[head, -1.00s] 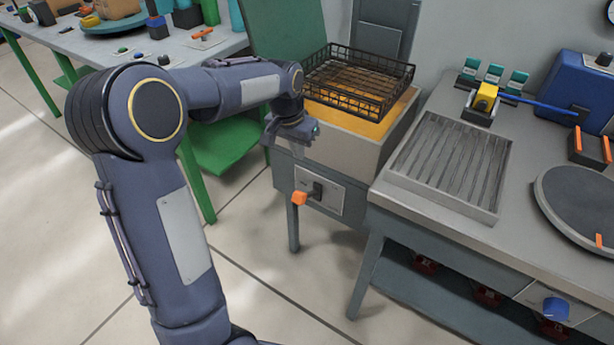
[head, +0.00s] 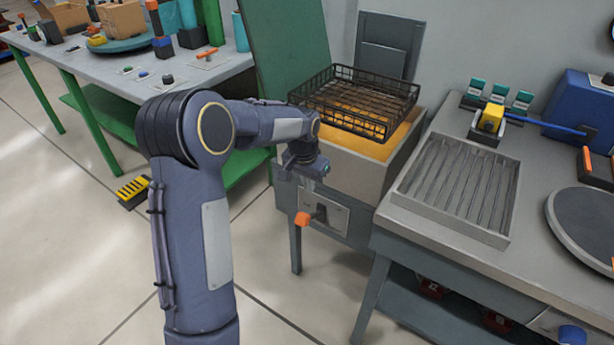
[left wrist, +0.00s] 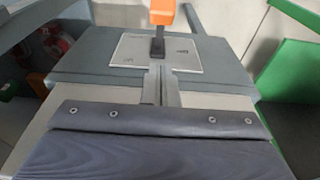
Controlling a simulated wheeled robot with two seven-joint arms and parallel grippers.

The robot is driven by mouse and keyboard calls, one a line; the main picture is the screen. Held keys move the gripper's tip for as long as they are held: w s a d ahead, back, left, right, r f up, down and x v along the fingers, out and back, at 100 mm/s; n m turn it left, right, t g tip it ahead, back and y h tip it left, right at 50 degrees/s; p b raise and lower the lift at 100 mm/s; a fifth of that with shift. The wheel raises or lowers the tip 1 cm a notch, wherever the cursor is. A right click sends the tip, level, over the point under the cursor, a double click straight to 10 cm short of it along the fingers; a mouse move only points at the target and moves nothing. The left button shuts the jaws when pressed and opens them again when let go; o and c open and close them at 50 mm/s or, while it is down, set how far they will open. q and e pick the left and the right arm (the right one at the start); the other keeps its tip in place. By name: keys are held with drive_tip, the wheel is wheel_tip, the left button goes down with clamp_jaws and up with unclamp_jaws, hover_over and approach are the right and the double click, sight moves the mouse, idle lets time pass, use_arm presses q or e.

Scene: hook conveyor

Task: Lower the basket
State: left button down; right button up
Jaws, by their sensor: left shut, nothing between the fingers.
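The black wire basket (head: 352,112) sits at the top of a grey fryer-like station, over an orange-yellow surface (head: 397,138). On the station's front is a light panel (head: 334,220) with a black lever that has an orange handle (head: 303,218). The lever also shows in the left wrist view, its orange handle (left wrist: 162,12) at the top. My left gripper (head: 308,187) is just above the handle in the head view, shut and empty. In the left wrist view its fingers (left wrist: 160,70) end near the lever's black stem; contact is unclear. My right gripper is not in view.
A grey ribbed tray (head: 460,190) lies on the bench to the right, near a dark round disc (head: 590,225). A green table (head: 165,60) with small parts stands at the left. A yellow-and-black block (head: 132,190) lies low at left. The floor in front is clear.

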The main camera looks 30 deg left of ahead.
sight(305, 214)
use_arm(q)
drive_tip(key=f, duration=0.4)
drive_tip(key=shift+w, duration=0.3)
drive_tip(key=shift+s+f, duration=0.75)
drive_tip(key=shift+f, duration=0.2)
drive_tip(key=shift+s+f, duration=0.4)
drive_tip(key=shift+f, duration=0.15)
drive_tip(key=shift+b, duration=0.3)
